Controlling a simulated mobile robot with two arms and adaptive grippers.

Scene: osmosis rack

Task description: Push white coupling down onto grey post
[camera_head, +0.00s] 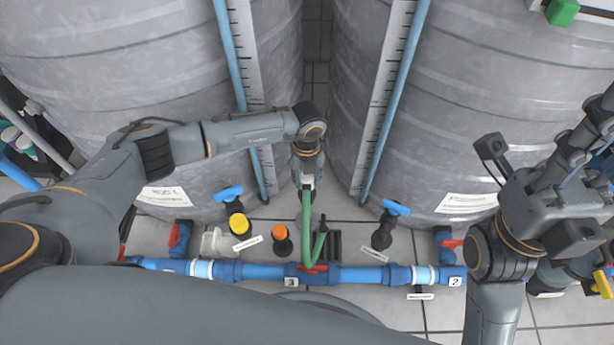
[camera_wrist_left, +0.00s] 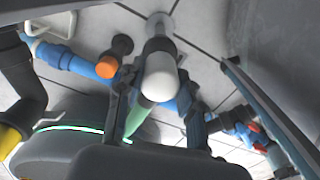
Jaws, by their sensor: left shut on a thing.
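The white coupling (camera_wrist_left: 161,78) is on the end of a green hose (camera_wrist_left: 140,120) and sits between the fingers of my left gripper (camera_wrist_left: 158,108), which is shut on it. The grey post (camera_wrist_left: 158,46) shows just behind the coupling in the left wrist view, above a pale round base on the floor. I cannot tell whether coupling and post touch. In the head view my left gripper (camera_head: 308,172) points down between the two tanks, with the green hose (camera_head: 307,225) hanging in front. The post is hidden there.
A blue pipe (camera_head: 255,272) with valves runs across the floor in front. A yellow cap (camera_head: 239,223) and an orange-capped post (camera_head: 281,237) stand left of the hose. Grey tanks (camera_head: 150,80) flank the narrow gap. My right arm is at the right, its fingers not distinguishable.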

